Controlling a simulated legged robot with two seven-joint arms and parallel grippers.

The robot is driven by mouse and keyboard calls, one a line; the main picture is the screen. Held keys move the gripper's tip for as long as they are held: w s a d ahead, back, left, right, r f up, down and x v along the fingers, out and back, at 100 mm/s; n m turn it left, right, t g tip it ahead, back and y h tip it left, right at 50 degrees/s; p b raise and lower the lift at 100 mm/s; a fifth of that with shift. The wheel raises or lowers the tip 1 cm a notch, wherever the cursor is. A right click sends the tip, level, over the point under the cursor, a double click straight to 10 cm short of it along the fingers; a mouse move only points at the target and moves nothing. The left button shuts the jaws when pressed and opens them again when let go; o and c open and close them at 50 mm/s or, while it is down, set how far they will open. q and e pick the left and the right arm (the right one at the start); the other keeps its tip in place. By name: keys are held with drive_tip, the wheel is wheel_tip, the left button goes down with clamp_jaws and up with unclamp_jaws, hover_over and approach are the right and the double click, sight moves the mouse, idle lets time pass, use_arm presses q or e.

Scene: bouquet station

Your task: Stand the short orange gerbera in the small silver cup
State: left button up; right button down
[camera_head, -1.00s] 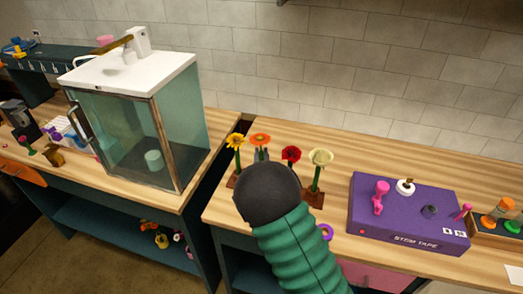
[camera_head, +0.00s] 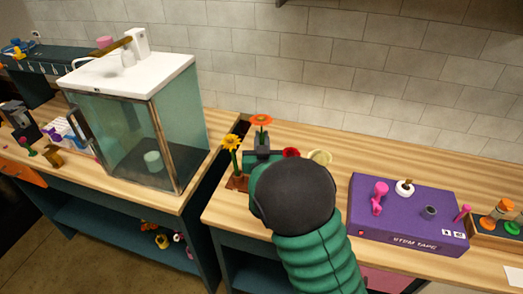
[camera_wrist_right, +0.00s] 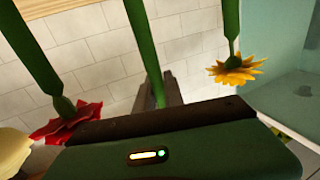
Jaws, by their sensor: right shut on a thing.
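The orange gerbera (camera_head: 261,119) stands upright in the head view, its bloom above the other flowers. My right gripper (camera_head: 262,145) is shut on its green stem, just below the bloom. The right wrist view shows flowers hanging downward; there the stem (camera_wrist_right: 146,55) runs between the gripper's fingers (camera_wrist_right: 165,92), and the bloom is hidden behind the gripper body. A small grey cup-like thing (camera_head: 429,211) is on the purple box; I cannot tell whether it is the silver cup. My left gripper is not in view.
A yellow flower (camera_head: 230,143), a red flower (camera_head: 291,152) and a cream flower (camera_head: 319,157) stand close around my right gripper. A glass case (camera_head: 140,130) stands at left. The purple stem tape box (camera_head: 400,230) is at right. Bare counter lies behind it.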

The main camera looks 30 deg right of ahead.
sight(262, 115)
wheel_tip(262, 115, up, 10)
drive_tip(key=shift+r+p, duration=0.25)
drive_tip(key=shift+p, duration=0.3)
wheel_tip(262, 115, up, 7)
drive_tip(key=p, duration=0.5)
drive_tip(key=shift+r+p, duration=0.1)
drive_tip(key=shift+p, duration=0.3)
